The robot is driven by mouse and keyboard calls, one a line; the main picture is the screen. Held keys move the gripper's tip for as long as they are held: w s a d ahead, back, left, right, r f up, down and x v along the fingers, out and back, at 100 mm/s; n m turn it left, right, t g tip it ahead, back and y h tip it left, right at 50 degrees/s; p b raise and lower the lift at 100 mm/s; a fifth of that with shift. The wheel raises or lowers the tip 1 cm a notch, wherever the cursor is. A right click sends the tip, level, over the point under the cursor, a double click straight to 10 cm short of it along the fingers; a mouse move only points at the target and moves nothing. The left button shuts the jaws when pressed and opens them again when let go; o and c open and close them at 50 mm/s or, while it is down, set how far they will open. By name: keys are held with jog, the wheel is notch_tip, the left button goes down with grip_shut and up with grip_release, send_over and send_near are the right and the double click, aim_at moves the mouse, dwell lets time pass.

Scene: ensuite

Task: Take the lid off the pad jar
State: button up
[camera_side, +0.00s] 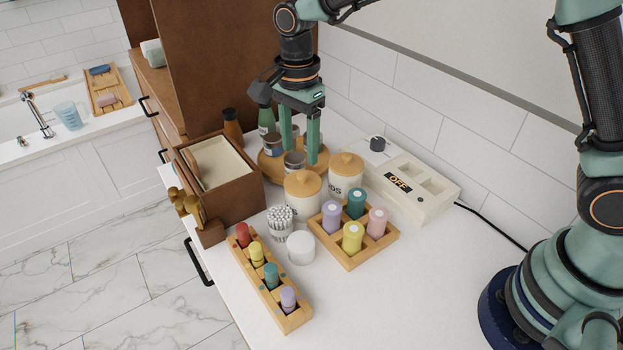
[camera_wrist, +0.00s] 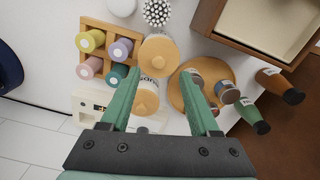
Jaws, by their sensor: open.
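Two white jars with round wooden knobbed lids stand close together on the counter. The front jar (camera_side: 302,205) has a label that ends in what looks like "DS", and its lid (camera_side: 303,184) is on. The back jar (camera_side: 345,186) is also lidded (camera_side: 346,164); I cannot read its label fully. Both lids show in the wrist view, one (camera_wrist: 159,55) beyond my fingertips and the other (camera_wrist: 147,97) between my fingers in the picture. My gripper (camera_side: 300,152) is open, empty and pointing down, above the round wooden tray (camera_side: 272,166), behind the jars.
Small metal-topped jars (camera_side: 294,160) and bottles (camera_side: 265,119) crowd the tray area. A cotton-swab cup (camera_side: 280,228), a white round container (camera_side: 300,247) and a roller crate (camera_side: 382,240) stand in front. A brown box (camera_side: 240,190) is left, a white device (camera_side: 430,205) right.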

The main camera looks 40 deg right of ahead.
aim_at(302, 174)
jog(key=shift+d+f, duration=0.15)
jog(key=shift+f, duration=2.9)
grip_shut()
